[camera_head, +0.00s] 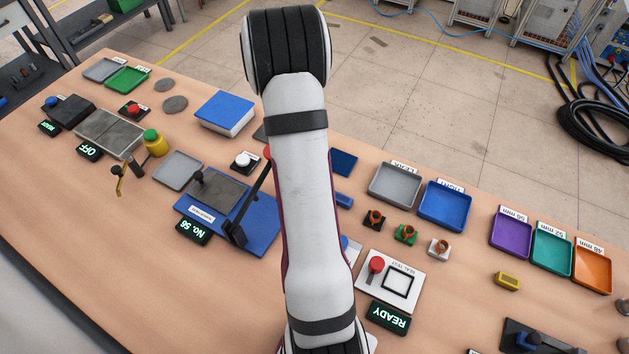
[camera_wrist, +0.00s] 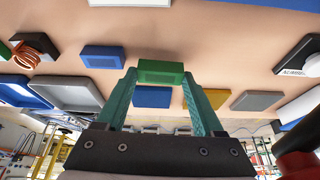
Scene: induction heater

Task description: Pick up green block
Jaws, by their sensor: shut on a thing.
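In the camera_wrist view, the green block (camera_wrist: 161,73) is a small rectangular block between the tips of my gripper (camera_wrist: 161,80). The two green ribbed fingers are on either side of it, and my gripper is shut on it. The tabletop shows beyond the block; I cannot tell how far the block is from it. In the camera_head view my arm's white link covers the middle of the table, and the gripper and held block are hidden there.
In the camera_wrist view a blue block (camera_wrist: 103,56) lies nearby, with a copper coil (camera_wrist: 27,56) at the left. In the camera_head view, grey (camera_head: 374,196) and blue (camera_head: 424,214) trays and a READY panel (camera_head: 387,317) stand right of my arm. The front-left tabletop is clear.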

